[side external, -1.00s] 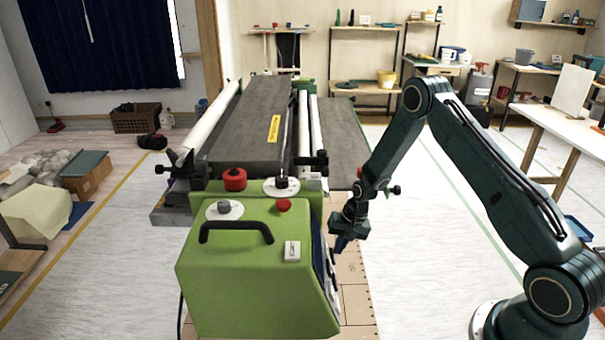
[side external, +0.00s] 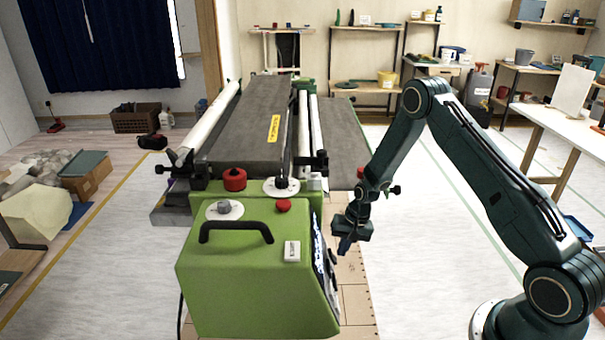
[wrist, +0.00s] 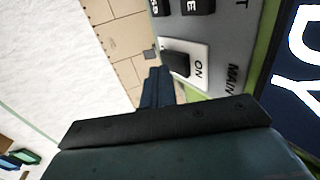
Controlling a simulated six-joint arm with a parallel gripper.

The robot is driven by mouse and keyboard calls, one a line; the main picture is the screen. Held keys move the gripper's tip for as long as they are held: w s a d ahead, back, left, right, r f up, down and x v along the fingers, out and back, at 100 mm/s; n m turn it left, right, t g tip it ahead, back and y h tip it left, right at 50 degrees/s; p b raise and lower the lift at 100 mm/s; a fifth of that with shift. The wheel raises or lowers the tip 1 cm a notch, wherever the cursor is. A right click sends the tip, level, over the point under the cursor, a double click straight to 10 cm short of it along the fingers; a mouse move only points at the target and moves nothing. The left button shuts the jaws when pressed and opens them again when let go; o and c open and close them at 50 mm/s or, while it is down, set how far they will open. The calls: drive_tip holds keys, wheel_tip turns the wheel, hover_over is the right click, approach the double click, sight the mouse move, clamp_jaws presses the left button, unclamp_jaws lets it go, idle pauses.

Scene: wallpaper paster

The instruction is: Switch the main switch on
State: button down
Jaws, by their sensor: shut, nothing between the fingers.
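The main switch (wrist: 178,62) is a black rocker on a light plate in the wrist view, with "ON" and part of "MAIN" printed beside it. It sits on the grey front panel (wrist: 233,50) of the green paster (side external: 250,270). In the side view the panel faces right and the switch is hard to make out. My gripper (wrist: 157,88) is shut and empty. In the wrist view its fingertips show just below and left of the rocker; I cannot tell whether they touch it. In the side view my gripper (side external: 345,244) is right of the panel, apparently a little apart from it.
Other black buttons (wrist: 198,6) sit beside the switch on the panel. A lit display (wrist: 300,60) is at the right of the wrist view. A red button (side external: 283,205) and a black handle (side external: 236,228) are on the paster's top.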

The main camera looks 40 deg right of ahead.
drive_tip(key=shift+s+d, duration=0.1)
idle(0.3)
drive_tip(key=v, duration=1.2)
drive_tip(key=shift+s+d, duration=0.3)
drive_tip(key=shift+s, duration=0.05)
